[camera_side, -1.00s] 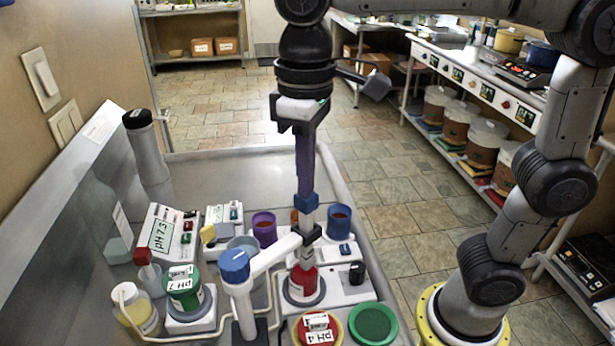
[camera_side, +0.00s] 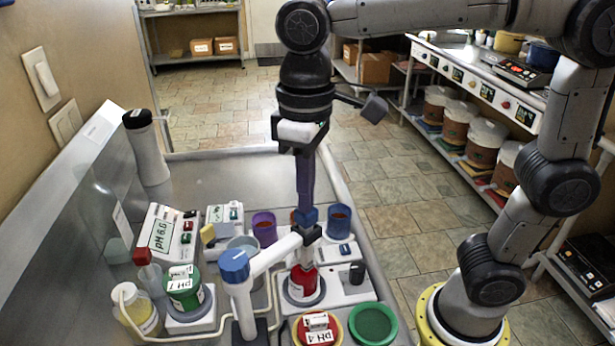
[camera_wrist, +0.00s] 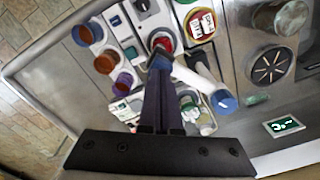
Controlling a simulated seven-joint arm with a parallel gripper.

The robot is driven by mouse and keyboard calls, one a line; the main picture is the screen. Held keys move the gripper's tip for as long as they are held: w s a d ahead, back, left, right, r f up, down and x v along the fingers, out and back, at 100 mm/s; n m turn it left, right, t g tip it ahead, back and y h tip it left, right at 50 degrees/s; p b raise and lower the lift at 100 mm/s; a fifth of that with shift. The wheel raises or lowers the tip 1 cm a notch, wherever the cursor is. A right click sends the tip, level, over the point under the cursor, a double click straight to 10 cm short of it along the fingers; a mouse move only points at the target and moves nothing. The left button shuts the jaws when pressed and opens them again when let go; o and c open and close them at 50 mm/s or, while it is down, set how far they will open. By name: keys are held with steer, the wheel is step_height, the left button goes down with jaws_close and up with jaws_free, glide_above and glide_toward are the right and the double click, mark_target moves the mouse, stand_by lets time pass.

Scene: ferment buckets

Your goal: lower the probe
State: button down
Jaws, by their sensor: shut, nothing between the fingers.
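The probe's blue cap (camera_side: 308,215) sits close above the black clamp (camera_side: 312,234) at the end of the white holder arm (camera_side: 276,251). The probe's lower part reaches down toward the red vessel (camera_side: 302,281); its tip is hidden. My gripper (camera_side: 306,205) is shut, pointing straight down, with its fingertips at the top of the cap. They look to be touching it, and are not around it. The wrist view shows the closed fingers (camera_wrist: 161,70) over the red vessel (camera_wrist: 162,42). The pH meter (camera_side: 165,233) reads about 6.0.
The holder's blue-topped post (camera_side: 236,268) stands left of the probe. A green pH 7 jar (camera_side: 184,288), a red pH 4 jar (camera_side: 318,328) and a green lid (camera_side: 373,324) are near the front. Purple (camera_side: 264,229) and blue (camera_side: 340,222) cups stand behind.

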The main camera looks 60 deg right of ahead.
steer(key=shift+f, duration=0.15)
steer(key=shift+r, duration=2.5)
steer(key=c, duration=1.5)
jaws_free()
steer(key=shift+c, duration=0.2)
